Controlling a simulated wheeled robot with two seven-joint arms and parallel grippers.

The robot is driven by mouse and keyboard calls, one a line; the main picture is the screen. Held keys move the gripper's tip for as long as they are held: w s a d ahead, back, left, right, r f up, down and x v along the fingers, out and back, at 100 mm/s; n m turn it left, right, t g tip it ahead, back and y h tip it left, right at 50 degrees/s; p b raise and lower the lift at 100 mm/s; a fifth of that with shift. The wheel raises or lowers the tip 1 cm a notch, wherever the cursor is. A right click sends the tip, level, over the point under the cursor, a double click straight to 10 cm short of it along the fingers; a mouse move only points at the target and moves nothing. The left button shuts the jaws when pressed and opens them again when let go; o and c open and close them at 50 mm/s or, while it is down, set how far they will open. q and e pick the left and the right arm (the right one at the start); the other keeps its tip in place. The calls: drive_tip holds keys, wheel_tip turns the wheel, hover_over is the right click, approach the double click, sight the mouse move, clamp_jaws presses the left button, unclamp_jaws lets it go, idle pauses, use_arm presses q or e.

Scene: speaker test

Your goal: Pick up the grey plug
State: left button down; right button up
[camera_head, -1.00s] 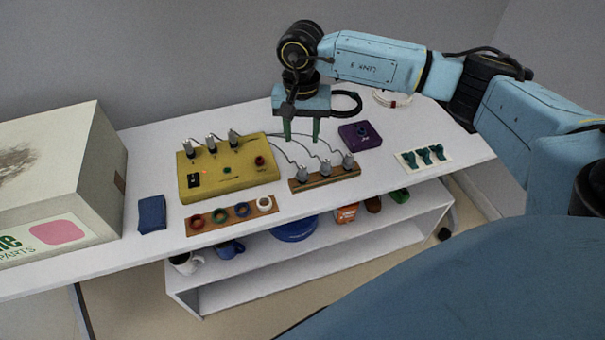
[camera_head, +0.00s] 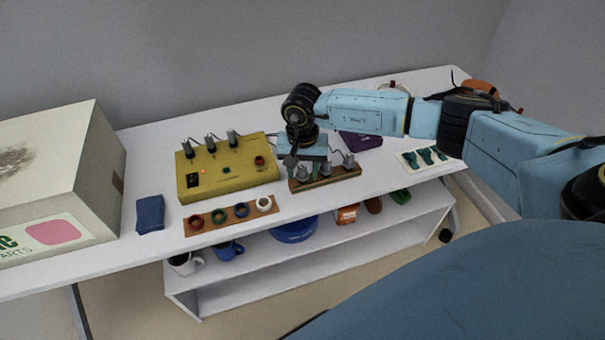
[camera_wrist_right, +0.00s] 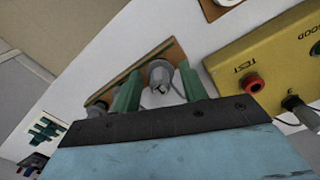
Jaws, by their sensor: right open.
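Grey plugs stand in a brown wooden rack (camera_head: 325,181) on the white table, among them one at the rack's right end (camera_head: 348,161). My right gripper (camera_head: 311,167) is low over the left and middle part of this rack and hides some of it. In the right wrist view the two green fingers (camera_wrist_right: 160,90) are open, with a grey plug (camera_wrist_right: 160,74) showing between them. I cannot tell whether they touch it. Another grey plug shows partly past the left finger. My left gripper is not in view.
A yellow test box (camera_head: 228,178) with several plugs and cables stands left of the rack. A board with coloured rings (camera_head: 222,216) lies in front. A purple box (camera_head: 362,141) is behind. A card with green pieces (camera_head: 424,158) lies right.

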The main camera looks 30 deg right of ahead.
sight(302, 166)
drive_tip(key=c, duration=0.8)
wheel_tip(302, 166, up, 9)
drive_tip(key=shift+r+p, duration=0.1)
drive_tip(key=shift+p, duration=0.35)
drive_tip(key=shift+r, duration=0.5)
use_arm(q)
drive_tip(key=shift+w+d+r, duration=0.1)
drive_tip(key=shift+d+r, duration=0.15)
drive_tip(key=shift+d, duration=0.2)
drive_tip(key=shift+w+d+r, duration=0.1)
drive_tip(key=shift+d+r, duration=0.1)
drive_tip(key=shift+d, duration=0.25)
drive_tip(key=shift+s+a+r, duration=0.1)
use_arm(e)
drive_tip(key=shift+r, duration=0.1)
